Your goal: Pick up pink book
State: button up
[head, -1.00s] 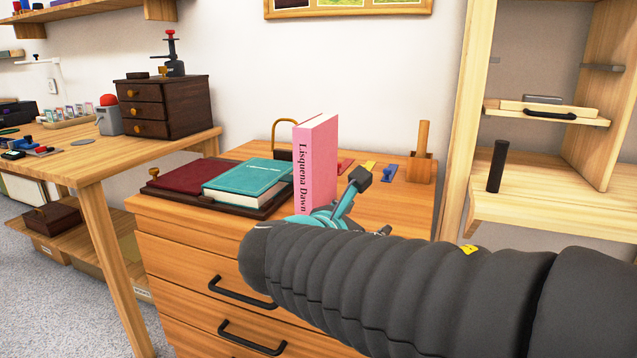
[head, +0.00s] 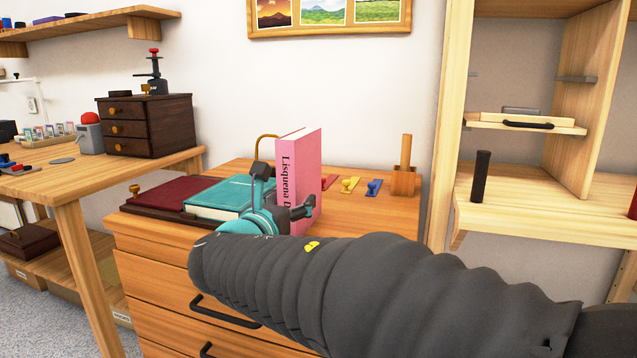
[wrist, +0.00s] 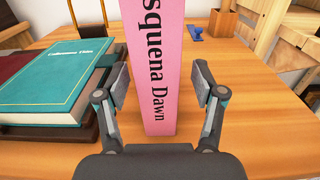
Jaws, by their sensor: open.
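The pink book (head: 307,162), with "Lisquena Dawn" on its spine, stands upright on the wooden drawer cabinet's top. In the wrist view the pink book (wrist: 155,60) is straight ahead, its spine facing me. My gripper (wrist: 160,92) is open, with one finger on each side of the book's lower spine; I cannot tell how far the book lies between them. In the head view my gripper (head: 283,192) is in front of the book and hides its lower part.
A teal book (head: 218,196) and a dark red book (head: 165,192) lie in a dark tray close left of the pink book. Red, yellow and blue small items (head: 350,184) and a wooden holder (head: 404,180) are behind to the right. The cabinet top (wrist: 235,110) right of the book is clear.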

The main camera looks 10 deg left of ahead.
jog(key=w, duration=0.2)
jog(key=w+f, duration=0.1)
jog(key=w, duration=0.1)
jog(key=shift+w+f, duration=0.1)
jog(key=shift+w, duration=0.05)
jog(key=shift+w+d, duration=0.1)
jog(key=shift+w, duration=0.4)
grip_shut()
